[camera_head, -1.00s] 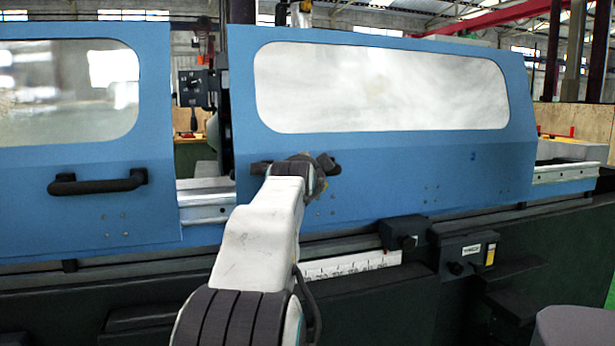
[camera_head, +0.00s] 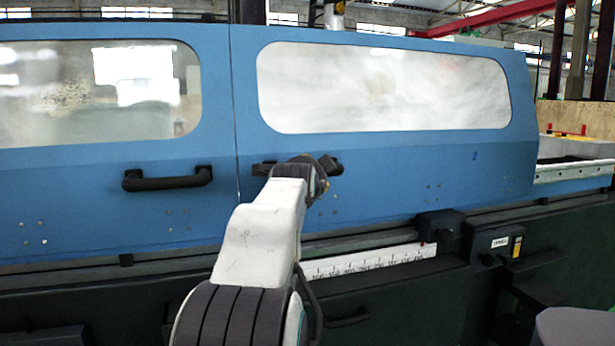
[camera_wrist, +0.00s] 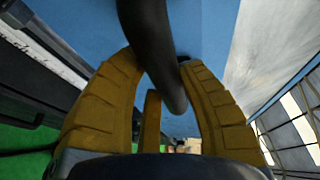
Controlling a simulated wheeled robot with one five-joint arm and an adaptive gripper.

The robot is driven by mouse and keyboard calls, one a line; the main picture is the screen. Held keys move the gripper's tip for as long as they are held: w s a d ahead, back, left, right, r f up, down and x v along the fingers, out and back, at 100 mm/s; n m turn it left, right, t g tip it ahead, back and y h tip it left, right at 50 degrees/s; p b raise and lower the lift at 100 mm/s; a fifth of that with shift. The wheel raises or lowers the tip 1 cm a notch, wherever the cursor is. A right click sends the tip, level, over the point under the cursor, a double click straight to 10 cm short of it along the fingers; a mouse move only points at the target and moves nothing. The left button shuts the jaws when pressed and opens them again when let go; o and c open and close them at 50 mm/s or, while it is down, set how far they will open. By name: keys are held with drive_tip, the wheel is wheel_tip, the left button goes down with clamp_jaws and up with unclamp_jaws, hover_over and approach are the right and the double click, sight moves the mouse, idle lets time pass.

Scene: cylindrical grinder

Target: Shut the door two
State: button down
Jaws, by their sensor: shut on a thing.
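The right blue door (camera_head: 400,180) has a long window and a dark bar handle (camera_head: 261,168). My gripper (camera_head: 318,177) is at this handle and hides its middle. In the wrist view, the yellow-brown fingers (camera_wrist: 160,72) are shut around the dark handle (camera_wrist: 148,30), one on each side. The left blue door (camera_head: 90,220) has its own dark handle (camera_head: 168,179) and a window. The two doors now stand edge to edge, with only a thin seam (camera_head: 237,165) between them.
Below the doors run a dark rail and a white scale (camera_head: 370,260). A dark control box (camera_head: 495,242) juts out at the lower right. Bare machine bed (camera_head: 575,170) shows to the right of the right door.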

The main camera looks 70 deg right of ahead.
drive_tip(key=shift+w, duration=0.1)
drive_tip(key=c, duration=0.7)
unclamp_jaws()
drive_tip(key=shift+c, duration=0.2)
drive_tip(key=v, duration=1.2)
